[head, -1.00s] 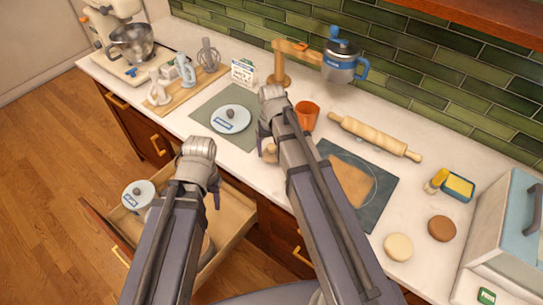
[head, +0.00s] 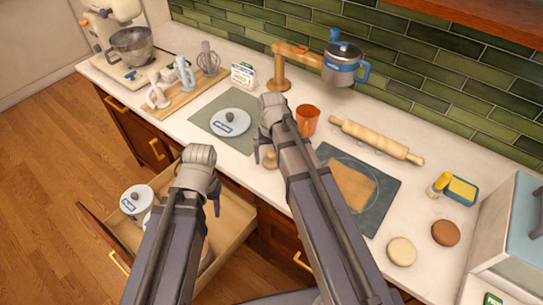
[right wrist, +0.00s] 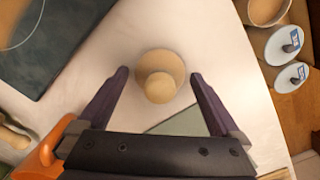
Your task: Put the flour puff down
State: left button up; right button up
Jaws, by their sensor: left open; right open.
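The flour puff (right wrist: 161,70) is a pale tan, round piece with a knob on top. It stands on the white counter near its front edge, and in the head view it (head: 267,158) is partly hidden by my right arm. My right gripper (right wrist: 159,75) is open, with one finger on each side of the puff and visible gaps to both. My left gripper (head: 212,203) is open and empty over the open drawer, and its finger tips are mostly hidden by its own wrist.
A dark mat with dough (head: 352,186), an orange cup (head: 307,121) and a rolling pin (head: 375,139) lie right of the puff. A grey-green mat (head: 205,117) bears a labelled lid (head: 230,123). The open drawer (head: 235,215) holds lidded containers (head: 136,199).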

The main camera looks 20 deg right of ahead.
aim_at(272, 153)
notch_tip(272, 153, up, 12)
jog(key=p, duration=1.2)
jog(key=s+a+n+h, duration=0.1)
jog(key=s+a+n, duration=0.4)
jog(key=s+a, duration=0.5)
jog(key=s, duration=0.4)
jog(key=shift+s+a+r, duration=0.15)
jog(key=shift+a+r, duration=0.05)
jog(key=shift+a, duration=0.05)
notch_tip(272, 153, down, 8)
jog(key=b, duration=0.7)
jog(key=shift+r, duration=0.2)
